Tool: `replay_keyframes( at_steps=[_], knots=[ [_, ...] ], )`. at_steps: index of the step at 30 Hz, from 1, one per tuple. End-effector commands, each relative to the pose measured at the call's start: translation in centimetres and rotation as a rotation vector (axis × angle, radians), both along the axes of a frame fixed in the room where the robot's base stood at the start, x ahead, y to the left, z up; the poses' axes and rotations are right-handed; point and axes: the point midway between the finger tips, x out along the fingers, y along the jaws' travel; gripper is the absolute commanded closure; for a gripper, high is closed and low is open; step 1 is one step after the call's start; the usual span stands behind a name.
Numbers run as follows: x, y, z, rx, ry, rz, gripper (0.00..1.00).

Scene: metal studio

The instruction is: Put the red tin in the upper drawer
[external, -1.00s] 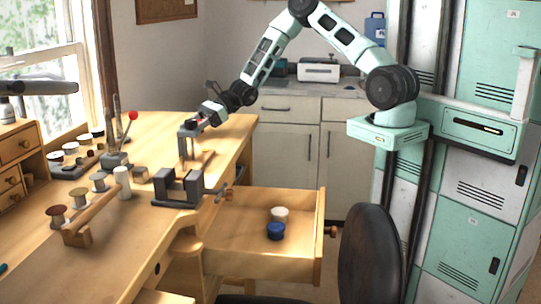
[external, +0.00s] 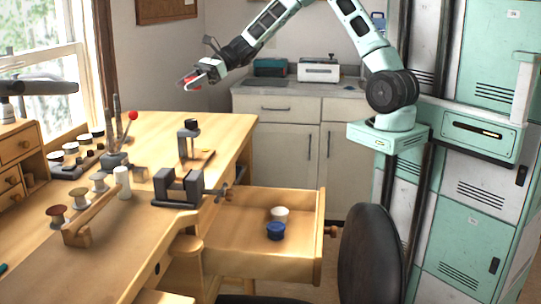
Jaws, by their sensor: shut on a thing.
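The red tin (external: 191,85) is held in my gripper (external: 194,82), high above the back of the wooden workbench. The gripper is shut on it, and its fingers hide part of the tin. A wooden drawer (external: 308,262) under the bench top is pulled out to the right, well below and to the right of the gripper. A white tin (external: 279,213) and a blue tin (external: 276,231) are inside it, close together, with bare floor around them.
A dark grey vise-like block (external: 178,187) sits near the drawer's left side. A dark chair back (external: 369,255) stands right of the drawer. Spools and tools fill the bench's left.

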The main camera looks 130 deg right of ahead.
Motion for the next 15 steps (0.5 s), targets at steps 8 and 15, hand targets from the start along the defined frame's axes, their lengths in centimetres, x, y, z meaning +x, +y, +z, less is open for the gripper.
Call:
replay_keyframes(
  at_steps=[8,15],
  knots=[
    [3.1,7.1,0.5,-0.005,0.000,0.189,0.75],
    [4.9,18.2,0.9,-0.006,0.002,0.470,0.75]
  ],
)
